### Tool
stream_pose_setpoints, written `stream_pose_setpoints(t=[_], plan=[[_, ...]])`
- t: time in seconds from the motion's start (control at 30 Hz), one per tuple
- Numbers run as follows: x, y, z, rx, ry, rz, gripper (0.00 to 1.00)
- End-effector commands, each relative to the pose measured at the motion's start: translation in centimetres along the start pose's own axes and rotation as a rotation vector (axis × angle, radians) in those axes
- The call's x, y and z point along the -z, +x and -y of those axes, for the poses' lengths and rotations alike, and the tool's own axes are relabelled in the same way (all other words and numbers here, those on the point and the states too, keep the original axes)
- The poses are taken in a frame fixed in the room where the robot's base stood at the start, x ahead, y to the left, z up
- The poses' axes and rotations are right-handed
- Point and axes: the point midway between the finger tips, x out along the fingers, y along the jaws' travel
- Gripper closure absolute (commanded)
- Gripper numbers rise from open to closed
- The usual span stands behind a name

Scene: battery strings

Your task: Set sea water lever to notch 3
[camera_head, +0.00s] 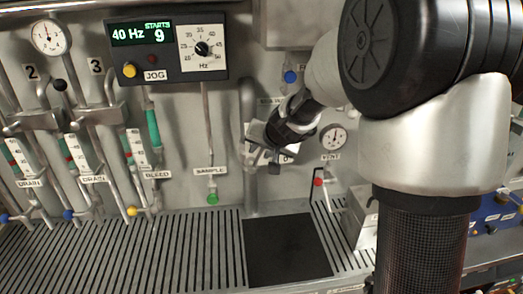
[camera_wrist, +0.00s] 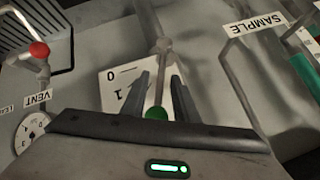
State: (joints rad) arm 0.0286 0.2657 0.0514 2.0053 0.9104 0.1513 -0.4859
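The sea water lever (camera_wrist: 161,82) shows in the wrist view as a thin metal rod with a green knob (camera_wrist: 157,113). Its pivot is on a pipe above. A white scale plate (camera_wrist: 120,77) behind it shows 0 and 1; the other marks are hidden behind my gripper. My gripper (camera_wrist: 160,77) has one finger on each side of the rod, with gaps visible, so it is open around the lever. In the head view my gripper (camera_head: 266,156) is at the plate (camera_head: 255,131) on the vertical pipe, and hides the lever.
The VENT gauge (camera_head: 333,137) and a red-knobbed valve (camera_head: 318,182) are right of my gripper. The SAMPLE label (camera_head: 210,171) and its green-knobbed valve (camera_head: 212,198) are left. A control box (camera_head: 168,77) is above left. A black mat (camera_head: 287,248) lies on the slatted drain below.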

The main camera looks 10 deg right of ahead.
Motion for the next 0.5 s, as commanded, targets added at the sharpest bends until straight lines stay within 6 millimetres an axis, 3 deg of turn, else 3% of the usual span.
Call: stream_pose_setpoints(t=[0.17,0.27,0.5], plan=[[0.1,-0.9,0.1,0.000,0.000,-0.001,0.73],[0.2,-2.6,0.1,0.001,-0.002,-0.002,0.73],[0.3,-8.5,0.2,0.002,-0.001,-0.004,0.73]])
